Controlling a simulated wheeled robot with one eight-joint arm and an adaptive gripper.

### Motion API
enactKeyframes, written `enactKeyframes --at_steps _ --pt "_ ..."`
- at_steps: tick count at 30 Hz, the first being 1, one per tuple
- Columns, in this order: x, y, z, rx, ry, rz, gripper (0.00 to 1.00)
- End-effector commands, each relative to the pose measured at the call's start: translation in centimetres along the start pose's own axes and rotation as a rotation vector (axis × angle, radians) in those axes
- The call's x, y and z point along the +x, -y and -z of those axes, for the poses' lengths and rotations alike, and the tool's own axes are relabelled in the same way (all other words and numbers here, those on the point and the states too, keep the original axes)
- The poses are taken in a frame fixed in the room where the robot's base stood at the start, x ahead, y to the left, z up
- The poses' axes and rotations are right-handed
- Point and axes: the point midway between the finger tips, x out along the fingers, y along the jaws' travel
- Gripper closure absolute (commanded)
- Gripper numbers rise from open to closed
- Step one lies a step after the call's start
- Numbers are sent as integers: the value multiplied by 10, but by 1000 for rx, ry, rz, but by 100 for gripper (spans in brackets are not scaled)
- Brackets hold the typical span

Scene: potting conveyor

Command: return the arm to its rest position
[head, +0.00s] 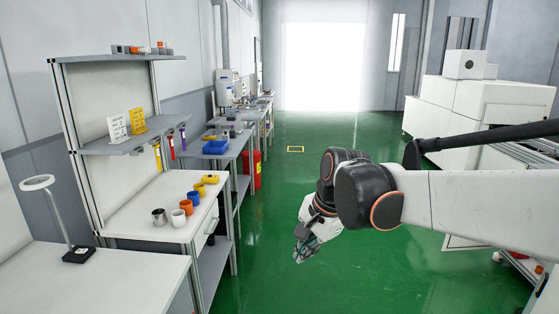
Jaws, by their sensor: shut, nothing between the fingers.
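My arm reaches in from the right edge of the head view, its white link roughly level and its dark wrist joints near the middle. My gripper (301,253) hangs below the wrist over the green floor, pointing down. It is shut with nothing in it. It is apart from the benches on the left and touches nothing that I can see. The fingertips are small and dark in this view.
A white bench (140,225) at left holds a metal cup (159,216) and several coloured pots. A ring lamp (38,183) stands nearer. White machines (480,100) stand at right.

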Motion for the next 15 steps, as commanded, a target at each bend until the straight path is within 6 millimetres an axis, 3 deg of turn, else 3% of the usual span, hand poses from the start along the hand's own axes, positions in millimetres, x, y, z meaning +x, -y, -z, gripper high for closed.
enactKeyframes --at_steps 1,6,15 --pt "-10 -17 0 -47 -21 10 100" --pt "-34 -65 1 -239 -103 35 100" --pt "-55 -153 -5 -582 -260 30 100"
